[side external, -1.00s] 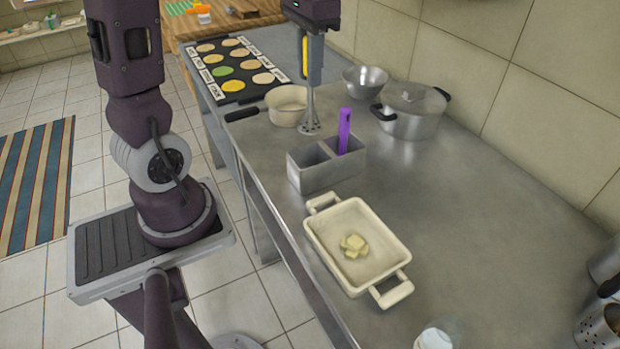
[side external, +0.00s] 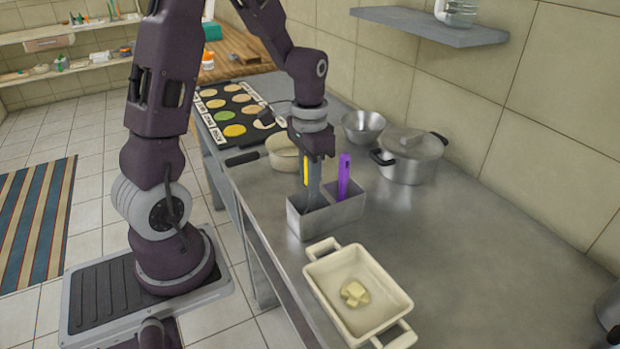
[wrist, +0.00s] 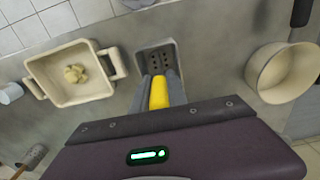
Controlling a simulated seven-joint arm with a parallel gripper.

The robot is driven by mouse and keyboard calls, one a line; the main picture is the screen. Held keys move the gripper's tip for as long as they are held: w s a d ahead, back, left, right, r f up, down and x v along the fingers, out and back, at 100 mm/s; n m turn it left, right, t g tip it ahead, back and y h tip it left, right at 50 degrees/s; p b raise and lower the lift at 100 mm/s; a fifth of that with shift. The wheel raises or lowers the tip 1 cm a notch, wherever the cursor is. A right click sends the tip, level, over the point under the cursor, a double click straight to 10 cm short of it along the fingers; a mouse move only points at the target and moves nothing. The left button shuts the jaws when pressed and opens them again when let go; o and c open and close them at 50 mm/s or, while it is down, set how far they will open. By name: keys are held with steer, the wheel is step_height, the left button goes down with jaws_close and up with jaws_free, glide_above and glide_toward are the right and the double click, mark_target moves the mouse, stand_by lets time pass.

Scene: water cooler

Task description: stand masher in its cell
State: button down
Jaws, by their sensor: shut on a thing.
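The masher, with a yellow and grey handle (side external: 305,170), is held upright in my gripper (side external: 311,190). The gripper points down over the left cell of the steel two-cell holder (side external: 338,220) and is shut on the handle. The masher's lower end is hidden behind the holder's walls in the side view. In the wrist view the yellow handle (wrist: 159,92) lies between the fingers, and a dark perforated head shows within the cell. I cannot tell whether it touches the floor. A purple-handled utensil (side external: 344,176) stands in the right cell.
A cream baking dish (side external: 330,270) with butter pieces lies in front of the holder. A cream pan (side external: 284,152) is behind it at left. A lidded steel pot (side external: 410,158) and a steel bowl (side external: 364,128) stand behind at right.

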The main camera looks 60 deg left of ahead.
steer(key=c, duration=1.3)
jaws_free()
steer(key=shift+f, duration=0.1)
step_height(320, 180, up, 11)
steer(key=shift+r, duration=0.15)
steer(key=s+d+r+t, duration=0.1)
steer(key=s+d+t, duration=0.1)
steer(key=s+d, duration=0.2)
steer(key=s+d+r+t, duration=0.1)
steer(key=s+d+r, duration=0.1)
steer(key=s+d, duration=0.2)
steer(key=s+d+r+t, duration=0.1)
steer(key=s+d+t, duration=0.1)
steer(key=s+d, duration=0.2)
steer(key=shift+s+d+r+t, duration=0.15)
steer(key=shift+s+d+r, duration=0.05)
steer(key=shift+s, duration=0.45)
steer(key=shift+s+d+r+t, duration=0.15)
steer(key=shift+s+r, duration=0.05)
steer(key=shift+s, duration=0.4)
